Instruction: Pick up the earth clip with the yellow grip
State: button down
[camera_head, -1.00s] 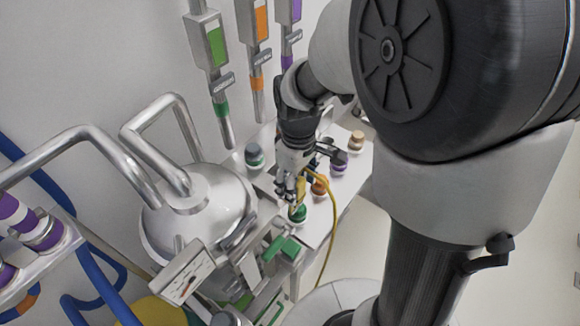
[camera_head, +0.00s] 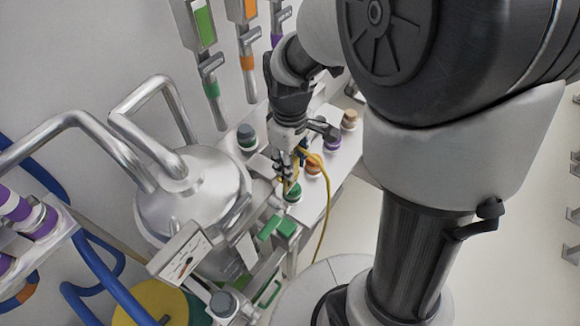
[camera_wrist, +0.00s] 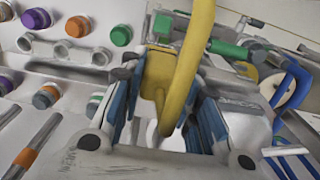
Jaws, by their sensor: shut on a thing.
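The earth clip's yellow grip (camera_wrist: 155,78) sits between the blue-lined fingers of my gripper (camera_wrist: 165,125) in the wrist view, and a thick yellow cable rises from it across the picture. In the head view my gripper (camera_head: 286,172) is shut on the clip, above the bench near a green-capped fitting. The yellow cable (camera_head: 328,205) hangs from it down past the bench's right edge. The clip's jaws are mostly hidden by the fingers, and I cannot tell whether the clip touches anything below.
A steel vessel (camera_head: 190,205) with bent pipes stands left of my gripper. Green (camera_head: 293,193), orange (camera_head: 312,164) and purple (camera_head: 332,142) capped fittings line the bench. A gauge box (camera_head: 180,252) is in front. Open floor lies to the right.

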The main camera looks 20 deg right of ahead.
jog(key=shift+w+r, duration=0.1)
jog(key=shift+r, duration=0.35)
notch_tip(320, 180, up, 19)
jog(key=p, duration=0.1)
